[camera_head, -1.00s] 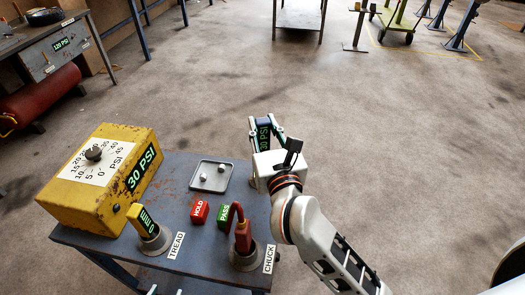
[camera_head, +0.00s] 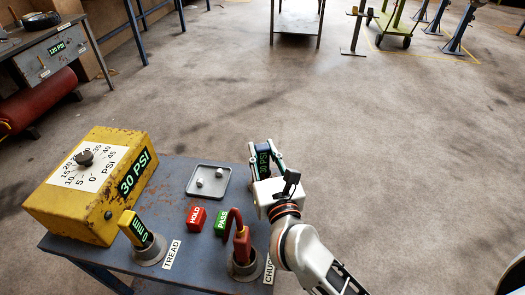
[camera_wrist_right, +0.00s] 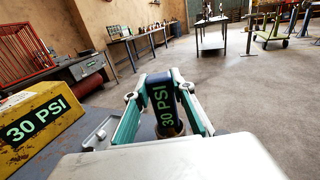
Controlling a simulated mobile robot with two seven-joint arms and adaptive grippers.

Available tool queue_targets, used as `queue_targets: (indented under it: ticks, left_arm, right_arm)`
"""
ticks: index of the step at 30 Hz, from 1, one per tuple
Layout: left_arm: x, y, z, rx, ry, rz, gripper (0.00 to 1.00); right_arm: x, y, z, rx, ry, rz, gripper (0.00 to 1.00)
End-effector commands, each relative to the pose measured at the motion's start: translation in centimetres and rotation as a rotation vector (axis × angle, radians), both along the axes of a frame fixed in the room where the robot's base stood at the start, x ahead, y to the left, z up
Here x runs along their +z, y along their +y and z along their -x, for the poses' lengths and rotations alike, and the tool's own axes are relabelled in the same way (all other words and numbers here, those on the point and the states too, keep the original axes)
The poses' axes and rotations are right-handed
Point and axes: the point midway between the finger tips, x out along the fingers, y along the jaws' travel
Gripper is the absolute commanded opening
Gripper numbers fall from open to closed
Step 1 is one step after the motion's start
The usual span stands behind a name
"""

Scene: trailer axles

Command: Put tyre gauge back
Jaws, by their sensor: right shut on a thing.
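My right gripper (camera_head: 266,158) is shut on the tyre gauge (camera_head: 263,163), a dark body with a green-lit display. In the right wrist view the gauge (camera_wrist_right: 163,104) sits between the green-edged fingers and its display reads 30 PSI. In the head view the gripper and gauge are at the right far corner of the blue-grey cart (camera_head: 172,195), apart from the things on it. My left gripper is not in view.
A yellow box (camera_head: 92,185) with a dial and 30 PSI display stands left on the cart. A grey tray (camera_head: 209,181), red HOLD block (camera_head: 196,217), green PASS block (camera_head: 221,222), tread tool (camera_head: 143,240) and red chuck (camera_head: 241,245) share the top. Open floor lies beyond.

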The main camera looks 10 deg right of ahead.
Motion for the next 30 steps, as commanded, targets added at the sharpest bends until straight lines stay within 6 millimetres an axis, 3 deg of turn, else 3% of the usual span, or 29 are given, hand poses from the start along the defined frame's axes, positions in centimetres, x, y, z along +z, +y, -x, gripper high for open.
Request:
queue_targets:
  ticks: [1, 3, 16, 30]
  left_arm:
    - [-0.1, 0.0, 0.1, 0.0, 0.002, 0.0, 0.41]
    - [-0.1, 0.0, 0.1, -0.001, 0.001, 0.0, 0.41]
    - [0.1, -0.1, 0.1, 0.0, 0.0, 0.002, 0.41]
    - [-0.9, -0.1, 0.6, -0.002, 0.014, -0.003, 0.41]
  right_arm:
    - [-0.2, 0.0, 0.0, 0.0, 0.001, 0.0, 0.29]
    - [-0.1, 0.0, 0.0, 0.0, 0.001, 0.0, 0.41]
    - [0.1, 0.0, 0.4, 0.001, 0.002, 0.001, 0.41]
    - [-0.2, 0.0, 9.2, 0.001, 0.007, -0.001, 0.41]
